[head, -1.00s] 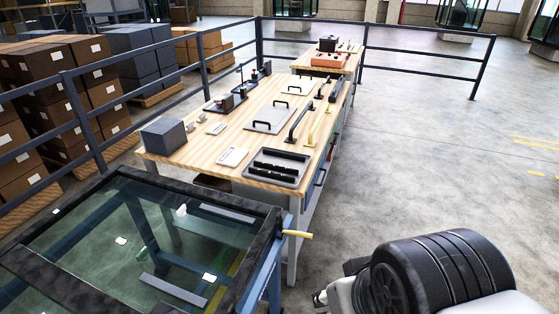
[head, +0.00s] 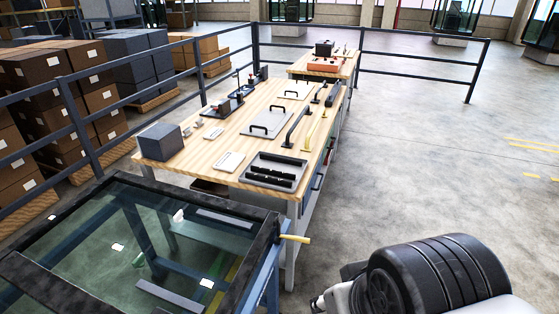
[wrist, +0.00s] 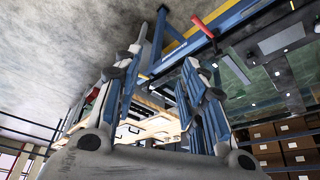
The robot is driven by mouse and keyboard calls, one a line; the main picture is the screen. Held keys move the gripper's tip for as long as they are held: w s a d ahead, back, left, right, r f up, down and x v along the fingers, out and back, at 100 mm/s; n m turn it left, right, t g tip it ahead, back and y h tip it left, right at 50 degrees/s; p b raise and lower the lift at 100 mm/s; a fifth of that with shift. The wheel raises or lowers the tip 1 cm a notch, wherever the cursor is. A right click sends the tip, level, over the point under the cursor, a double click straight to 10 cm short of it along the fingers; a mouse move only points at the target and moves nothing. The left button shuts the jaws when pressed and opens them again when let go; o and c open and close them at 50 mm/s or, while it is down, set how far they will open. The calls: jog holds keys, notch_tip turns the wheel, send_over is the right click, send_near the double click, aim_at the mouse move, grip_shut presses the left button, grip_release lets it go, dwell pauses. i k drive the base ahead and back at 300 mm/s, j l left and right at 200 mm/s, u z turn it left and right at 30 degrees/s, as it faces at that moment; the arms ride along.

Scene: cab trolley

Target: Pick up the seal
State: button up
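Black strips (head: 271,169) lie in a shallow grey tray (head: 249,181) at the near right corner of the wooden workbench. They may be the seal, but I cannot tell for sure. My gripper (wrist: 163,58) shows in the wrist view with its two blue-padded fingers spread apart and nothing between them. In the head view only a small pale part of it shows at the bottom, left of my dark arm joint. It is off the near right side of the workbench, apart from the tray.
A dark box (head: 160,142), a white card (head: 229,162) and handled plates (head: 268,123) sit on the bench. Open floor (head: 420,150) lies to the right.

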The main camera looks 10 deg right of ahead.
aim_at(285, 161)
jog(key=i+l, duration=0.2)
jog(key=l, duration=0.15)
jog(key=i+l+u, duration=0.15)
jog(key=l, duration=0.25)
jog(key=i+l, duration=0.2)
jog(key=l, duration=0.2)
jog(key=i+l+u, duration=0.15)
jog(key=l, duration=0.2)
jog(key=i+l, duration=0.2)
jog(key=l, duration=0.2)
jog(key=i+l+u, duration=0.15)
jog(key=i, duration=0.3)
jog(key=i+l+u, duration=0.15)
jog(key=i, duration=0.3)
jog(key=i+l+u, duration=0.1)
jog(key=i+l, duration=0.15)
jog(key=i, duration=0.2)
jog(key=i+l+u, duration=0.15)
jog(key=i+l, duration=0.15)
jog(key=i, duration=0.1)
